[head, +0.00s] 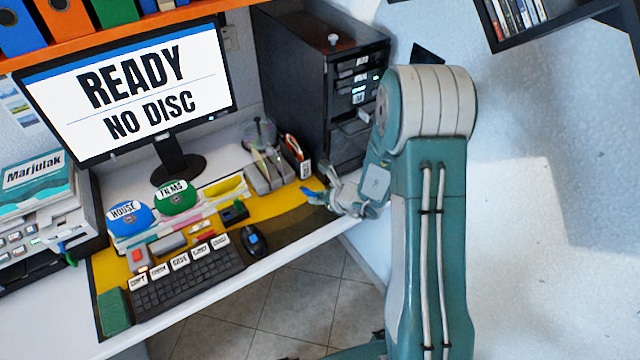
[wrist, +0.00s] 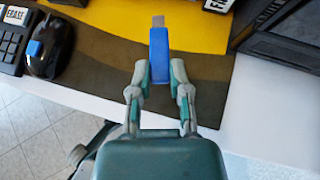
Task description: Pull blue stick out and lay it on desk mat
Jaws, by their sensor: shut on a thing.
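The blue stick (wrist: 159,57) is a small blue block with a grey metal end pointing away from me in the wrist view. My gripper (wrist: 160,82) is shut on it, one finger on each side. In the head view the blue stick (head: 314,197) shows as a small blue patch at the tip of my gripper (head: 333,195). The stick is over the right part of the yellow and dark desk mat (wrist: 205,80). I cannot tell whether it touches the mat. The mat also shows in the head view (head: 290,212).
A black mouse (head: 253,240) and keyboard (head: 188,280) lie left of my gripper. A black tower (head: 300,75) stands behind it. A monitor (head: 130,85) reads "READY NO DISC". The desk's front edge is close below. The mat's right part around the stick is clear.

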